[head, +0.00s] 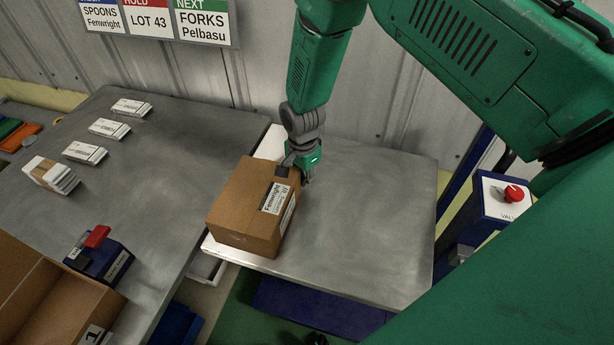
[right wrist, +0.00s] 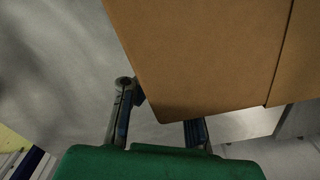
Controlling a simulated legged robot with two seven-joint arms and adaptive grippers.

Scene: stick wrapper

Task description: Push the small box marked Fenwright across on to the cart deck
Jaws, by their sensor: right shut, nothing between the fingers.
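The brown cardboard box marked Fenwright (head: 240,205) stands upright on the pale left edge of the grey cart deck (head: 370,220). Its white label (head: 275,199) faces up. My right gripper (head: 308,178) is shut and empty, at the box's far right corner and low near the deck. In the right wrist view the box (right wrist: 205,50) fills the upper part, just beyond the fingers (right wrist: 160,115). I cannot tell whether the fingers touch it. My left gripper is not in view.
A grey table (head: 160,190) with several white packets stands left of the deck, with a gap at the near side. A blue block with a red lever (head: 98,255) and an open carton (head: 50,300) are near left. A red-knobbed blue post (head: 500,200) stands right. The deck's right part is clear.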

